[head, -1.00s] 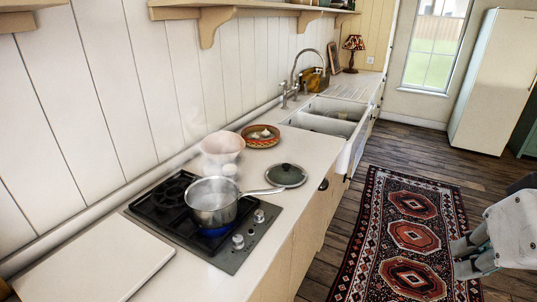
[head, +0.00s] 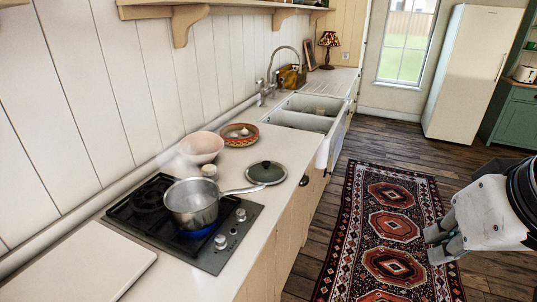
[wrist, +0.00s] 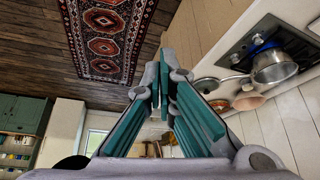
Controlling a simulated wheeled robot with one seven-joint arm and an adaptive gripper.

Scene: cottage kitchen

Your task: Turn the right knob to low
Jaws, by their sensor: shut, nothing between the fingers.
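The hob (head: 168,243) is set in the white counter, with two metal knobs on its front strip. The right knob (head: 241,215) is the farther one, near the pan handle, and the left knob (head: 220,242) is nearer. I cannot read their settings. A steaming steel saucepan (head: 192,203) stands on a burner with a blue flame under it. My gripper (head: 436,245) is shut and empty, over the rug side of the floor, well right of the hob and apart from the knobs. In the wrist view my gripper (wrist: 163,85) points away from the hob, which shows at upper right.
A lid (head: 266,173), pink bowl (head: 201,147) and patterned bowl (head: 239,134) stand on the counter beyond the hob. A white board (head: 80,265) lies at the near left. The sink (head: 300,115) is farther along. The patterned rug (head: 391,225) lies on open floor.

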